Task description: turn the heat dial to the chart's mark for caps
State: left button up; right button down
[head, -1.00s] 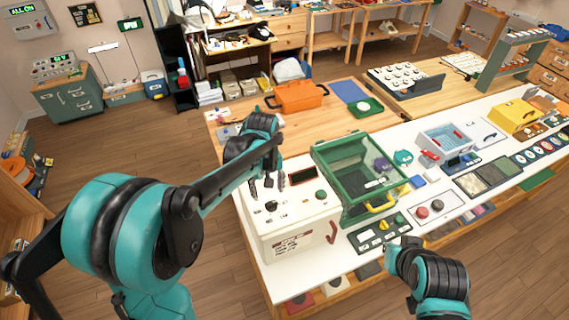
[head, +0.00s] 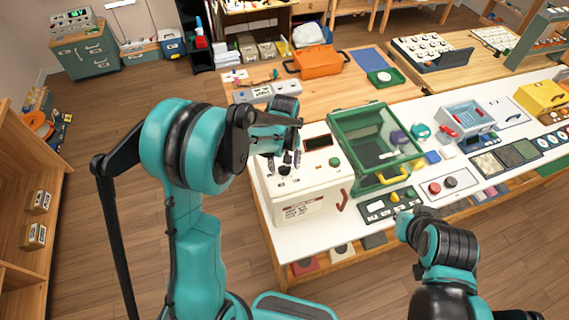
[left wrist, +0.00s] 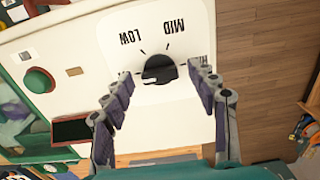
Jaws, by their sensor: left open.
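The heat dial (left wrist: 160,72) is a round black knob with a white mark on its lower left side in the left wrist view. LOW, MID and a partly hidden third label beginning with HI stand around it, upside down. It sits on the white machine (head: 330,192). My left gripper (left wrist: 160,78) is open, its fingers on either side of the dial with gaps visible; contact is not seen. In the head view the left gripper (head: 286,160) is over the machine's top. A printed panel (head: 298,208) on the machine's front is too small to read. My right gripper's fingers do not show.
A green button (head: 335,162) and a dark screen (head: 318,142) are on the machine. A red handle (head: 342,199) is at its side. A green clear-lidded box (head: 362,130) stands just to the right.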

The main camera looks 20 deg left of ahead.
pick_arm(q)
jog(key=c, duration=1.2)
jog(key=shift+o, duration=0.2)
